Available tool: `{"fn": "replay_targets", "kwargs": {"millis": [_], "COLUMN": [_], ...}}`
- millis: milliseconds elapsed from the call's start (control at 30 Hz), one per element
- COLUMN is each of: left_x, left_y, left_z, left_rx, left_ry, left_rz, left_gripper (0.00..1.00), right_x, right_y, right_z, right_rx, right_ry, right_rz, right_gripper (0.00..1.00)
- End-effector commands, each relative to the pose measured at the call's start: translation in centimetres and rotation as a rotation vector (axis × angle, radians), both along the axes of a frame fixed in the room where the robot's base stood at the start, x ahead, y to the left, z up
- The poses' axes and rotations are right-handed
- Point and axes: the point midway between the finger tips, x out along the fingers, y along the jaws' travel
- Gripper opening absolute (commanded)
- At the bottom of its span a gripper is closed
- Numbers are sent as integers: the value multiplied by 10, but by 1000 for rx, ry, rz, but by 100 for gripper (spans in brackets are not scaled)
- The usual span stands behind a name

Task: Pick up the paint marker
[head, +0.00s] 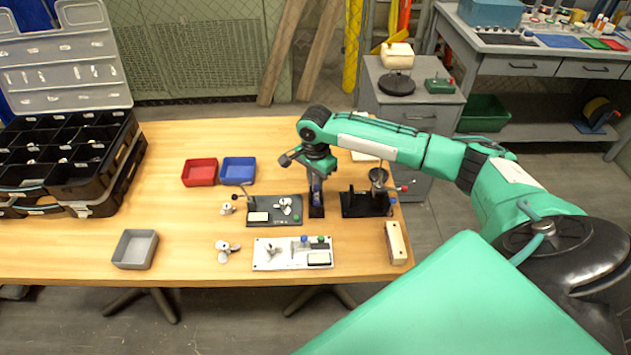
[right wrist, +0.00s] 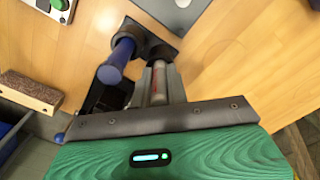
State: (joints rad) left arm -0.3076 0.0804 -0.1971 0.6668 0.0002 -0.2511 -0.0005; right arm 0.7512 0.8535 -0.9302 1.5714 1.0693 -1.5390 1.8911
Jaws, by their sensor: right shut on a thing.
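The paint marker (right wrist: 158,84) looks like a slim pale cylinder with a reddish mark, seen between my right gripper's fingers in the right wrist view. My right gripper (right wrist: 160,80) is shut on it. In the head view the right gripper (head: 316,178) is over the dark holder (head: 317,211) on the table, and the marker is hard to make out there. A blue-handled tool (right wrist: 118,60) stands beside the marker in the right wrist view. I cannot tell whether the marker's lower end is still in the holder. My left gripper is not in view.
A dark fixture (head: 268,211) with small parts is left of the holder, and a black stand (head: 365,205) is right of it. A white panel (head: 265,262) and a wooden block (head: 398,243) are nearer. Red (head: 200,172) and blue (head: 238,170) trays lie behind.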

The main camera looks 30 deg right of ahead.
Motion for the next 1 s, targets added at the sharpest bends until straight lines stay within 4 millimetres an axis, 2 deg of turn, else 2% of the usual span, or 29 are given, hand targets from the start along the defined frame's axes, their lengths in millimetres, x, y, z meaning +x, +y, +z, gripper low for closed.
{"fn": "replay_targets", "kwargs": {"millis": [167,267,700,833,1000], "left_x": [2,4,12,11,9], "left_y": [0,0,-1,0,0], "left_z": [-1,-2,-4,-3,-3], "left_rx": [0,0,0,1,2], "left_ry": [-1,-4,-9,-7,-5], "left_rz": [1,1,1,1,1], "left_gripper": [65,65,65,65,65], "right_x": [1,1,1,1,0], "right_y": [0,0,1,0,0], "right_z": [23,44,158,179,192], "right_rx": [1,1,2,1,1], "right_ry": [-3,-5,-5,-3,-1], "right_rz": [1,1,1,0,0], "right_gripper": [0,0,0,0,0]}}
